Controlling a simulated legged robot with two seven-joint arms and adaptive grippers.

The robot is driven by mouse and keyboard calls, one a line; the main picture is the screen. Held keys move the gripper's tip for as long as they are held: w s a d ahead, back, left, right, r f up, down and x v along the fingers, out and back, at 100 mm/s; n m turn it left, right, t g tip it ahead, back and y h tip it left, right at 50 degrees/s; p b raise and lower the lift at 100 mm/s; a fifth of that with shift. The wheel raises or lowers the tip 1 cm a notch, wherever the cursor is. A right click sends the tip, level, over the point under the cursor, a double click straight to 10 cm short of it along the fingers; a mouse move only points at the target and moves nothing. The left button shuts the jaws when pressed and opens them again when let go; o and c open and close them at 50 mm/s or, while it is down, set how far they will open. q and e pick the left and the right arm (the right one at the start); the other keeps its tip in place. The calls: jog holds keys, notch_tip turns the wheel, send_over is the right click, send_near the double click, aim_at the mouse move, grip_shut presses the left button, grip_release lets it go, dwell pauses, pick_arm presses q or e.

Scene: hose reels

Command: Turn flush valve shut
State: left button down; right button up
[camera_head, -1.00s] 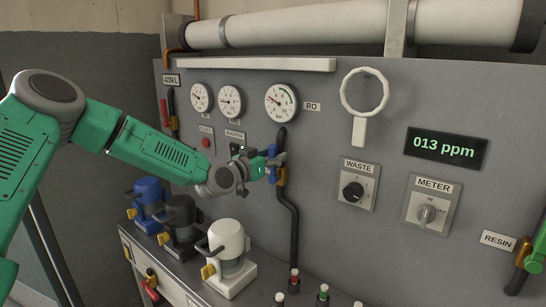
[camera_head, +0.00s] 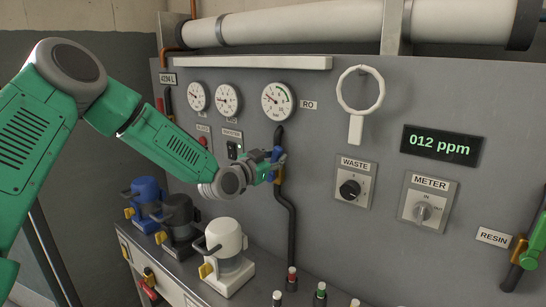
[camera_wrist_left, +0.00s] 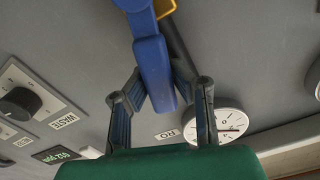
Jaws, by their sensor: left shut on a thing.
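A valve with a blue lever handle (camera_head: 278,155) and a yellow body (camera_head: 279,176) sits on a black hose below the RO gauge. My left gripper (camera_head: 272,160) is at the blue handle, its fingers closed about it. In the left wrist view the blue handle (camera_wrist_left: 154,70) runs down between the two fingers (camera_wrist_left: 160,92). The yellow part (camera_wrist_left: 163,8) shows at the top edge. The gripper hides part of the valve in the head view. No flush label is readable. My right gripper is not in view.
The panel carries several gauges (camera_head: 278,101), a ring-shaped holder (camera_head: 360,90), a WASTE knob (camera_head: 349,189), a METER switch (camera_head: 422,212) and a display (camera_head: 441,145) reading 012 ppm. Blue, black and white (camera_head: 226,240) pump-like units stand on the bench below my left arm.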

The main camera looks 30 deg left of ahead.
pick_arm(q)
jog(key=shift+d+f+m+b, duration=0.35)
jog(key=shift+d+m, duration=0.3)
jog(key=shift+m, duration=0.35)
jog(key=shift+s+d+f+m+b, duration=0.1)
jog(key=shift+d+f+m+b, duration=0.3)
jog(key=shift+m, duration=0.5)
jog(key=d+f+m+b, duration=0.1)
jog(key=m+b, duration=0.1)
jog(key=m, duration=0.1)
jog(key=shift+s+d+f+m+b, duration=0.1)
jog(key=shift+d+f+m+b, duration=0.2)
jog(key=shift+d+f+b, duration=0.1)
jog(key=f+m+b, duration=0.1)
jog(key=d+f+m+b, duration=0.1)
jog(key=m+b, duration=0.1)
jog(key=shift+f+m, duration=0.1)
jog(key=shift+m, duration=0.2)
jog(key=shift+s+d+f+m+b, duration=0.1)
jog(key=shift+f+m+b, duration=0.5)
jog(key=shift+m+b, duration=0.35)
jog(key=shift+d+f+m+b, duration=0.1)
jog(key=shift+f+m+b, duration=0.45)
jog(key=shift+m+b, duration=0.4)
jog(key=shift+f, duration=0.1)
jog(key=c, duration=1.7)
grip_release()
jog(key=o, duration=0.3)
jog(key=shift+o, duration=0.2)
jog(key=shift+r, duration=0.2)
